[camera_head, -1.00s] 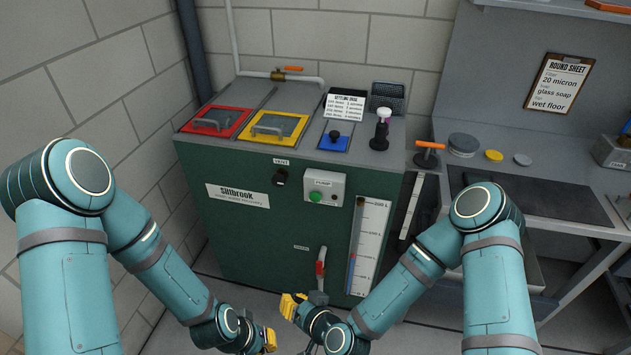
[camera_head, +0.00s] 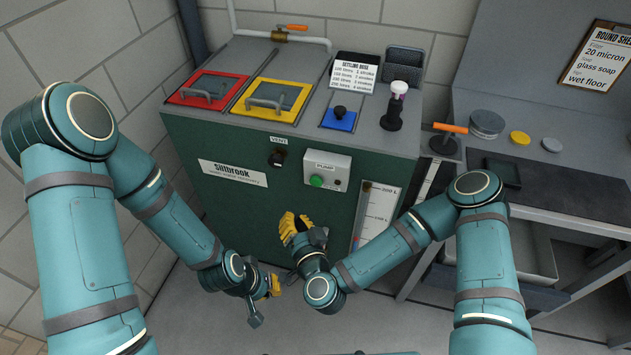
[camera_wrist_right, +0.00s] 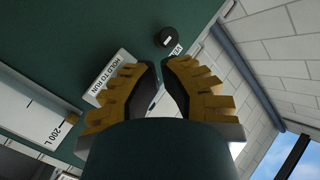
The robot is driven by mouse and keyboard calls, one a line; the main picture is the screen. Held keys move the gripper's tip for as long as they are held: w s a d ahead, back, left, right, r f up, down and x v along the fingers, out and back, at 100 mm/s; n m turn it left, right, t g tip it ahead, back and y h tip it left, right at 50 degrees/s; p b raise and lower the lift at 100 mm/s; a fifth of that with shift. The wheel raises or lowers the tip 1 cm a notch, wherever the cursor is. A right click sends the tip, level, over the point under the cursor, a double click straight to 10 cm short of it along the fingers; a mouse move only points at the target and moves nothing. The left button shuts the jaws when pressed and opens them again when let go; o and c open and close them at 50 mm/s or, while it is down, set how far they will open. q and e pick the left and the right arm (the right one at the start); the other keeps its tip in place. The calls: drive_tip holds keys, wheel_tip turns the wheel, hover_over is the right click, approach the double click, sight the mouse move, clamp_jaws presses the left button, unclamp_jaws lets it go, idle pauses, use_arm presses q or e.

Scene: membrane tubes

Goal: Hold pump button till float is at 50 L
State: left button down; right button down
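The green pump button (camera_head: 316,181) sits on a light grey PUMP box on the front of the dark green cabinet. To its lower right is the white level gauge (camera_head: 377,211), marked 200 L at the top; its lower part is hidden by my right arm, and I cannot read the float. My left gripper (camera_head: 275,285) hangs lower, away from the cabinet.
A black vent knob (camera_head: 276,158) is left of the pump box. On the cabinet top are red (camera_head: 208,90) and yellow (camera_head: 271,101) lids, a blue-based knob (camera_head: 339,117) and a dosing plunger (camera_head: 394,108). A bench (camera_head: 540,188) stands at the right.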

sight(316, 181)
drive_tip(key=w+d, duration=0.2)
drive_tip(key=w, duration=0.6)
drive_tip(key=shift+w+d, duration=0.25)
drive_tip(key=shift+d, duration=0.1)
drive_tip(key=shift+w, duration=0.15)
idle(1.2)
drive_tip(key=shift+w+d+b, duration=0.15)
drive_tip(key=shift+w+b, duration=0.1)
drive_tip(key=shift+b, duration=0.05)
drive_tip(key=shift+w+d, duration=0.15)
drive_tip(key=shift+w, duration=0.4)
idle(4.7)
